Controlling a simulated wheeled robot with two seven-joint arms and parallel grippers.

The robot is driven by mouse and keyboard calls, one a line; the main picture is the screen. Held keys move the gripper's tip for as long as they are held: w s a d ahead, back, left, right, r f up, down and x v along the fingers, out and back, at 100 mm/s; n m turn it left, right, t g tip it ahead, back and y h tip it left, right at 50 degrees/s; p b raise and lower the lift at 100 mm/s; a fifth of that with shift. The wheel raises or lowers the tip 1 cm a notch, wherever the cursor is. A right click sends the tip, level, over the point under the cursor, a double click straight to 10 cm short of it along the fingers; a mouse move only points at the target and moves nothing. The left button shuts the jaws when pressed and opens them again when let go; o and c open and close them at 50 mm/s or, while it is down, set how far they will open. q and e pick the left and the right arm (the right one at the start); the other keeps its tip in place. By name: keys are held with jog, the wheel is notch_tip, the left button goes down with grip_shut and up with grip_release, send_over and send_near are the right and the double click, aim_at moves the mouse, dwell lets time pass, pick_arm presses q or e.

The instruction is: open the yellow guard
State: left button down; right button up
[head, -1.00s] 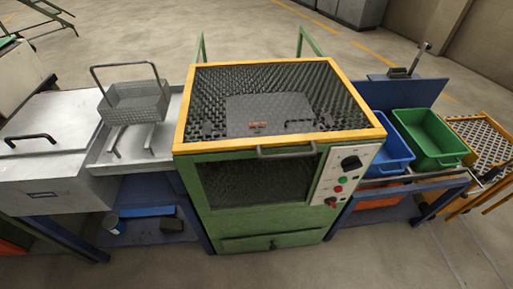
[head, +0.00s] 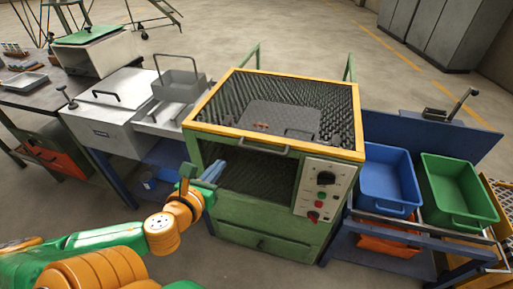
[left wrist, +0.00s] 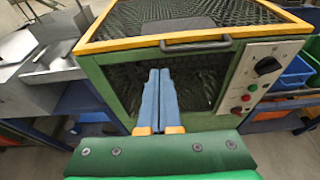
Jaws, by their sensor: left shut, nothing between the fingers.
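The yellow guard (head: 228,131) is a yellow-framed mesh cover on top of the green furnace (head: 240,222). It lies flat and closed, and a dark plate shows through its mesh. A grey bar handle (head: 263,147) is on its front edge; it also shows in the left wrist view (left wrist: 196,46). My left gripper (head: 217,168) is in front of the furnace's left front, below the guard's front edge and left of the handle. In the left wrist view its blue fingers (left wrist: 158,72) are together and empty, pointing toward the furnace front, apart from the handle. My right gripper is not in view.
A control panel (head: 321,189) with knobs and buttons is right of the furnace's mesh front. A blue bin (head: 388,178) and a green bin (head: 459,188) stand at the right.

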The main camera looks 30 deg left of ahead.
pick_arm(q)
notch_tip(320, 180, down, 3)
jog(key=w+a+b, duration=0.3)
jog(key=b, duration=0.7)
send_near(237, 136)
notch_tip(237, 136, down, 3)
jog(key=w, duration=0.2)
jog(key=shift+w+a+r+p, duration=0.15)
jog(key=shift+w+a, duration=0.1)
jog(key=shift+w, duration=0.4)
jog(key=shift+w+a+r+p, duration=0.2)
jog(key=shift+w+a, duration=0.1)
jog(key=shift+w, duration=0.4)
jog(key=shift+w+a+r+p, duration=0.15)
jog(key=shift+w+a, duration=0.1)
jog(key=shift+w, duration=0.4)
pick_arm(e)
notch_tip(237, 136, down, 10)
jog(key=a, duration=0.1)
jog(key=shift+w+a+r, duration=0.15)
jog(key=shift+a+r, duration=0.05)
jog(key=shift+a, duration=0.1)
